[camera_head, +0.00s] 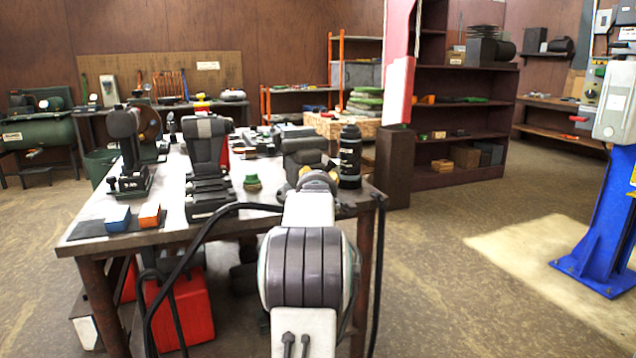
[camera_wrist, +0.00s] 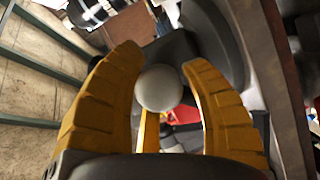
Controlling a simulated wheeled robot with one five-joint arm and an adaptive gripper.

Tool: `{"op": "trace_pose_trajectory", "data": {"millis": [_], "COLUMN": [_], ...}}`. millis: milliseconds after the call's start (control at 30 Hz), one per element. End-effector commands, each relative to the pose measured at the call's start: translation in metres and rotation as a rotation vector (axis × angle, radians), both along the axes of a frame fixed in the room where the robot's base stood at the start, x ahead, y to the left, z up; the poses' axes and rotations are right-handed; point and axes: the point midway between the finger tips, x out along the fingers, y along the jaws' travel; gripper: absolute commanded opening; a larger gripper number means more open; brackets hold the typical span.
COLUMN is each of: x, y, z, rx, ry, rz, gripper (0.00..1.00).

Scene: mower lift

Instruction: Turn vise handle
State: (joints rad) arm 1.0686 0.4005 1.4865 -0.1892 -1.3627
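The vise (camera_head: 303,154) is dark and sits at the near right end of the workbench, partly hidden behind my arm in the head view. The fingers are apart on either side of the knob. The left finger is very close to it; I cannot tell if it touches. A small gap shows on the right. The dark vise body (camera_wrist: 207,40) is behind the knob.
The workbench (camera_head: 95,228) carries several tools, a black bottle (camera_head: 350,157) right of the vise and a green-topped item (camera_head: 252,183) left of it. A red box (camera_head: 182,310) stands beneath. A blue lift post (camera_head: 603,225) is at right. Floor between is clear.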

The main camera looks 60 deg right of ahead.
Motion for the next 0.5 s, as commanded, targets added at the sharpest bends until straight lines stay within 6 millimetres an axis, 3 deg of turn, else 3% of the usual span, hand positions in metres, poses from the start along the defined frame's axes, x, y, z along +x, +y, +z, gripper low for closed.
{"op": "trace_pose_trajectory", "data": {"millis": [300,500], "x": [0.0004,0.0002], "y": [0.0001,0.0000], "z": [-0.0001,0.0000], "rx": [-0.001,0.000], "ry": [0.001,0.001], "rz": [0.001,0.000], "gripper": [0.72,0.73]}}
